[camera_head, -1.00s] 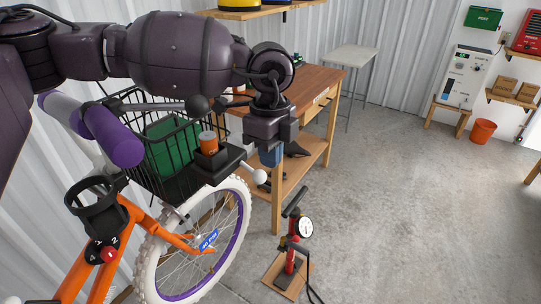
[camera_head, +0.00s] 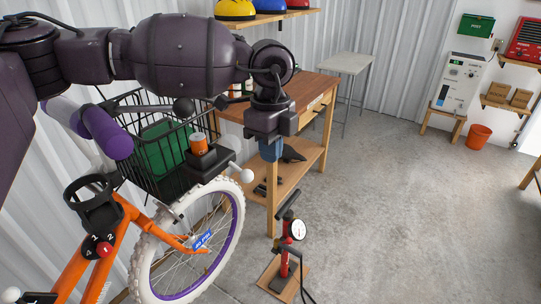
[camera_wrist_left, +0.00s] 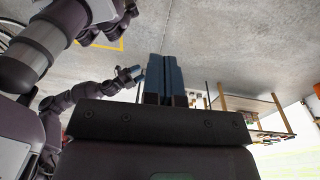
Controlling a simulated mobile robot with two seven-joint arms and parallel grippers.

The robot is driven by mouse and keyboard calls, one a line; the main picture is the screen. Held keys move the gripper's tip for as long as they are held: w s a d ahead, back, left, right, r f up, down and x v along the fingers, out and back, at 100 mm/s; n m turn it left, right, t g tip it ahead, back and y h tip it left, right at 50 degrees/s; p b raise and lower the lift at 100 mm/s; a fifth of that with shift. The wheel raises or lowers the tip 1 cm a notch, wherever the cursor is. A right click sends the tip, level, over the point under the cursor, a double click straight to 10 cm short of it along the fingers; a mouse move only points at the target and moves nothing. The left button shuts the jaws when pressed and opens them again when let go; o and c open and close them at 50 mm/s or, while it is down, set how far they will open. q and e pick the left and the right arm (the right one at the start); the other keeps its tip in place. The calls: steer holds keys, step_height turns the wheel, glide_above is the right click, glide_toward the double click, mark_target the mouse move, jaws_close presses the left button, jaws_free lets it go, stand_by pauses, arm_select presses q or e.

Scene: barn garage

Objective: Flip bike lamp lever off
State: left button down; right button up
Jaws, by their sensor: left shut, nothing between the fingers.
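The bike's lamp appears to be the black box (camera_head: 208,166) on the front of the basket, with an orange cylinder (camera_head: 199,143) on top. A short lever with a white ball tip (camera_head: 247,175) sticks out from its right side, tilted slightly down. My left gripper (camera_head: 271,152) hangs to the right of and above the ball, apart from it in the picture. Its blue fingers (camera_wrist_left: 165,80) are together and empty in the left wrist view. My right gripper (camera_wrist_left: 130,76) shows small in the wrist view; its jaw state is unclear.
The orange bike frame (camera_head: 122,222), wire basket (camera_head: 150,112) and purple handlebar grip (camera_head: 106,133) lie left. A wooden workbench (camera_head: 310,88) stands behind my gripper. A red floor pump (camera_head: 286,262) stands below it. The floor at right is open.

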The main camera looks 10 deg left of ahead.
arm_select(q)
steer(key=s+d+r+b, duration=0.1)
steer(key=d+r, duration=0.4)
steer(key=r, duration=0.3)
steer(key=shift+s+r, duration=0.25)
steer(key=shift+r, duration=0.15)
arm_select(e)
steer(key=shift+f, duration=0.5)
steer(key=shift+s+d, duration=0.1)
steer(key=shift+s, duration=0.05)
